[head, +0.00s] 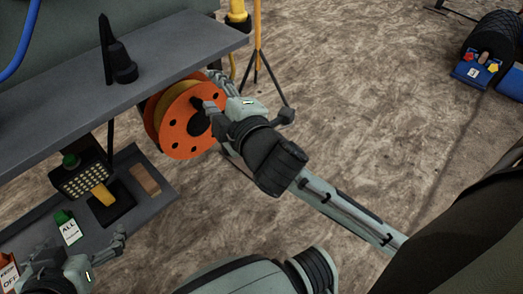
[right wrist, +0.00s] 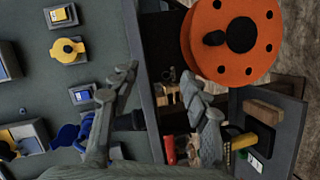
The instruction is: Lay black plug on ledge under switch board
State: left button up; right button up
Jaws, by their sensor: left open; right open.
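The black plug (head: 122,66) stands on the grey ledge (head: 185,52), near its middle, with a thin black upright piece beside it. The switch board (right wrist: 40,95) fills the left of the right wrist view, with yellow and blue switches. A dark shape by the ledge in that view may be the plug, partly hidden by a finger. My right gripper (head: 243,103) is open and empty, in front of the orange reel and right of the plug, apart from it. Its spread fingers also show in the right wrist view (right wrist: 160,100). My left gripper (head: 92,248) is open and empty, low at the left.
The orange reel (head: 180,138) hangs by the ledge's end. A lower shelf (head: 150,213) holds a lamp-like item (head: 80,180), a brown block (head: 145,180) and a green card box (head: 67,228). A tripod (head: 257,55) stands behind. Open floor lies to the right.

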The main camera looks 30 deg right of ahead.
jog(key=s+d+f+m+g, duration=0.2)
jog(key=s+f+m+g, duration=0.1)
jog(key=s+f+m, duration=0.2)
jog(key=s+d+f+m+g, duration=0.2)
jog(key=s+f+m, duration=0.3)
jog(key=f+m, duration=0.1)
jog(key=shift+s+d+f+m+g, duration=0.3)
jog(key=shift+s+f+m+g, duration=0.1)
jog(key=shift+f, duration=0.35)
